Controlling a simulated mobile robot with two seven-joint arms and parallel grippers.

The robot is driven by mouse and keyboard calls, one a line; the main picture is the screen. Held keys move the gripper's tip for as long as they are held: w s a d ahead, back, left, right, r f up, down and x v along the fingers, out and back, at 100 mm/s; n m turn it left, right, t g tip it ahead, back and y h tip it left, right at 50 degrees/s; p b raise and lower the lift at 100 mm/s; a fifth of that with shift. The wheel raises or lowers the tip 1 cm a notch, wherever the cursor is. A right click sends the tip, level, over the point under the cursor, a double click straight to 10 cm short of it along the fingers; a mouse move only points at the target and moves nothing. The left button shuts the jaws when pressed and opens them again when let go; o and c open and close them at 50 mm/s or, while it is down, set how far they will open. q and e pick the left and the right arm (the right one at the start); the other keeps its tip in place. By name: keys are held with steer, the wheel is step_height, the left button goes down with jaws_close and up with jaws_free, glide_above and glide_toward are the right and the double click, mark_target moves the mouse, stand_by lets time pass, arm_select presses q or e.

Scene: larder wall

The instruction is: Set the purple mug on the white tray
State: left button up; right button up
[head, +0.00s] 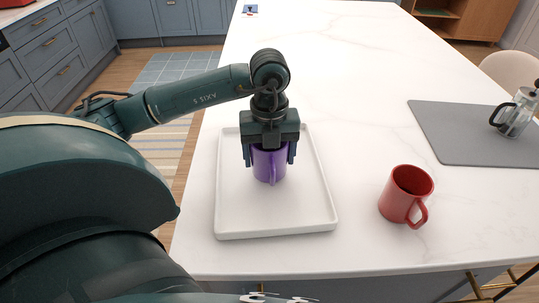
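My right gripper is not in view.
A red mug (404,194) stands on the white counter (350,70) right of the tray. A grey mat (460,140) with a glass press (516,112) lies at the right.

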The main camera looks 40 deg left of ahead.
arm_select(q)
steer(key=shift+f, duration=0.3)
steer(key=shift+f, duration=0.1)
steer(key=shift+f, duration=0.15)
steer(key=o, duration=1.3)
steer(key=shift+c, duration=0.2)
step_height(320, 180, up, 12)
steer(key=shift+r+p, duration=0.2)
steer(key=shift+p, duration=0.1)
